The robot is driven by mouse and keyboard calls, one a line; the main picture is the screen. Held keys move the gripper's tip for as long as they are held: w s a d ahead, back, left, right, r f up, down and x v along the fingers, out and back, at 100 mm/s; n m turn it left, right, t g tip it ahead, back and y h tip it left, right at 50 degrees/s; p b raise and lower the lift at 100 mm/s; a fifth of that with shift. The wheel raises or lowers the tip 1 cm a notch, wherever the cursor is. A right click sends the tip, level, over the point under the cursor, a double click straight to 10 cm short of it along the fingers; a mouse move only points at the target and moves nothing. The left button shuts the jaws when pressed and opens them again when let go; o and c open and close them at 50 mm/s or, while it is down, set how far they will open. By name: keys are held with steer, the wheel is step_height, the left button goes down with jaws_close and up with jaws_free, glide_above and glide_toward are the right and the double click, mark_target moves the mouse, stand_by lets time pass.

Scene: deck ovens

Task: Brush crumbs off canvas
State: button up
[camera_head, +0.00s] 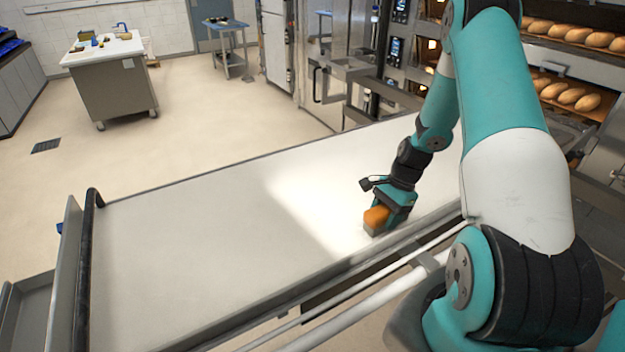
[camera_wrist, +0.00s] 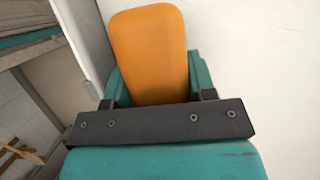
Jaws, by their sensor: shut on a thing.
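The pale canvas (camera_head: 215,230) is a long flat sheet on a loader frame, running across the head view. My gripper (camera_head: 387,212) is at its near right edge, shut on an orange-handled brush (camera_head: 376,217). The brush's grey lower part is at the canvas surface; whether it touches I cannot tell. In the wrist view the orange handle (camera_wrist: 150,52) sits between the teal fingers, and its bristles are hidden. The pale canvas also shows at the right of the wrist view (camera_wrist: 255,60). I can make out no crumbs on it.
A metal rail (camera_head: 385,295) runs along the canvas's near side, and a black bar (camera_head: 88,250) stands at its left end. Deck ovens with loaves (camera_head: 575,36) are at the upper right. A white-topped wheeled table (camera_head: 105,50) stands at the back left. The floor between is clear.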

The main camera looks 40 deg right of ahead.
mark_target(385, 207)
steer(key=shift+w+r+p, duration=0.25)
steer(key=shift+r+p, duration=0.05)
steer(key=shift+r, duration=0.9)
steer(key=shift+s+r+p, duration=0.1)
steer(key=shift+r+p, duration=0.2)
steer(key=shift+r, duration=0.05)
steer(key=shift+r+p, duration=1.9)
steer(key=shift+r, duration=0.55)
